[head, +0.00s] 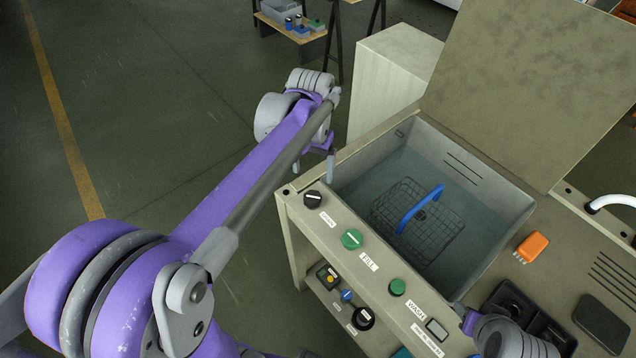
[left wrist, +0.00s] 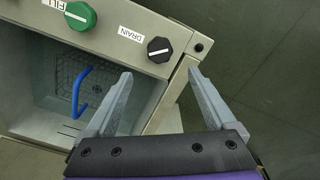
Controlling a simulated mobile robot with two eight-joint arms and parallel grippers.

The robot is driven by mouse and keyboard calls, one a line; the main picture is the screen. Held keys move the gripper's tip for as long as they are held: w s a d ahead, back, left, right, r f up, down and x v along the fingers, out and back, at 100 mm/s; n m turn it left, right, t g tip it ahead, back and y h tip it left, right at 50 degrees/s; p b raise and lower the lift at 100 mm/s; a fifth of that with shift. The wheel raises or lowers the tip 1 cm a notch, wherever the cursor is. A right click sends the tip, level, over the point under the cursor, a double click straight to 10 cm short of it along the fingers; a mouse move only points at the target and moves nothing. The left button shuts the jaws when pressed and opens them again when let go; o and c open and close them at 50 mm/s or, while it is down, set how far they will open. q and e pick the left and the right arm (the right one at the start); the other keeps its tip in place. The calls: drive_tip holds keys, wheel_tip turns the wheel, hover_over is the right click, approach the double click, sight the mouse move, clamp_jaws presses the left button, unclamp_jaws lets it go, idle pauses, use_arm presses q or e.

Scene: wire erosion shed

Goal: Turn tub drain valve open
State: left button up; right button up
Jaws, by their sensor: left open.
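The drain valve is a black knob (head: 312,199) with a white pointer line, at the far left end of the tub's control panel. In the left wrist view the knob (left wrist: 160,49) sits beside its DRAIN label, its line lying roughly along the panel's length. My left gripper (head: 330,165) is open and empty near the panel's left corner. In the left wrist view its fingertips (left wrist: 158,76) are spread on either side of the knob's position, apart from it. The tub (head: 365,175) holds a wire basket with a blue handle (head: 420,210).
A green FILL knob (head: 351,240) and a green WASH knob (head: 397,287) share the panel. The raised lid (head: 530,80) stands behind the tub. An orange brush (head: 531,247) lies on the right worktop. Part of my right arm shows at the bottom right. Open floor lies left.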

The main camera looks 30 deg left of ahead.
sight(312, 197)
use_arm(q)
drive_tip(key=f, duration=0.9)
drive_tip(key=shift+s+f, duration=0.35)
drive_tip(key=shift+b, duration=0.3)
drive_tip(key=c, duration=1.4)
